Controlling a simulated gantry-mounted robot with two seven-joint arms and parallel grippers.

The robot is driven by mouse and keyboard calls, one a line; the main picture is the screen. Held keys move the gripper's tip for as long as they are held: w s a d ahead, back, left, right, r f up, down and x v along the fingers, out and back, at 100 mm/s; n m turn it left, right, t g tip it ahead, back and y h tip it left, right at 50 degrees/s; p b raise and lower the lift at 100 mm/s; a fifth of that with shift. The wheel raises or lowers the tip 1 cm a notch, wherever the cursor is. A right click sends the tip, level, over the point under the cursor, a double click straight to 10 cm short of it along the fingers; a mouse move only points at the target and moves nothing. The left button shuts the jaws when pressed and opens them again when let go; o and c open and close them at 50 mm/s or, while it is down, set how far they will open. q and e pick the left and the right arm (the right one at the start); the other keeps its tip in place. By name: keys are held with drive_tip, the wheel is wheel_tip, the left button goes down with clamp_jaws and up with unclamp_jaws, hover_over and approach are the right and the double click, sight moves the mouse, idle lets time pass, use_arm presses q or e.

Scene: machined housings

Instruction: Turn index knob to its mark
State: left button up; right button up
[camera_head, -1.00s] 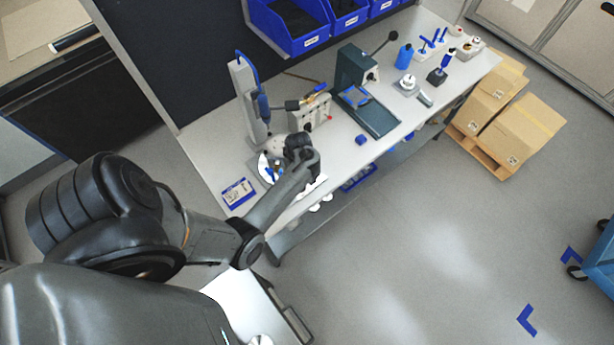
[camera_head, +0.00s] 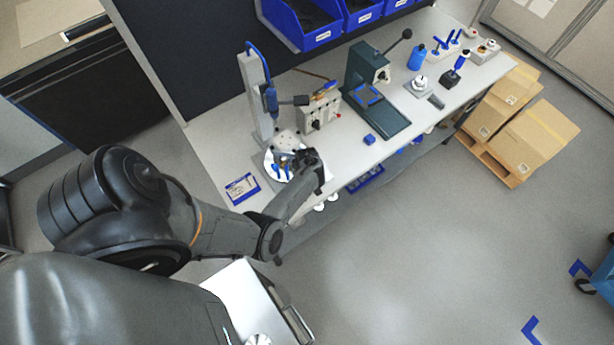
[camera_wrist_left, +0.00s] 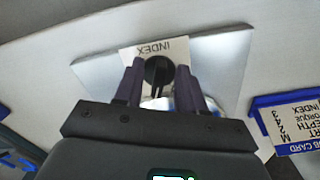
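The index knob (camera_wrist_left: 158,70) is round and black with a lighter line at its lower part. It sits before a white plate marked INDEX (camera_wrist_left: 165,48) in the left wrist view. My left gripper (camera_wrist_left: 160,72) has a finger on each side of the knob; whether they touch it is unclear. In the head view my left gripper (camera_head: 312,160) is at the bench's front edge, just right of a round silver plate (camera_head: 272,160), and hides the knob. The mark cannot be made out. My right gripper is not in view.
A blue-edged job card (camera_head: 242,188) lies left of the gripper; it also shows in the left wrist view (camera_wrist_left: 295,125). A stand with a column (camera_head: 256,95), a grey housing (camera_head: 318,113) and a green press (camera_head: 378,115) stand behind.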

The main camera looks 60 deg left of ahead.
use_arm(q)
clamp_jaws()
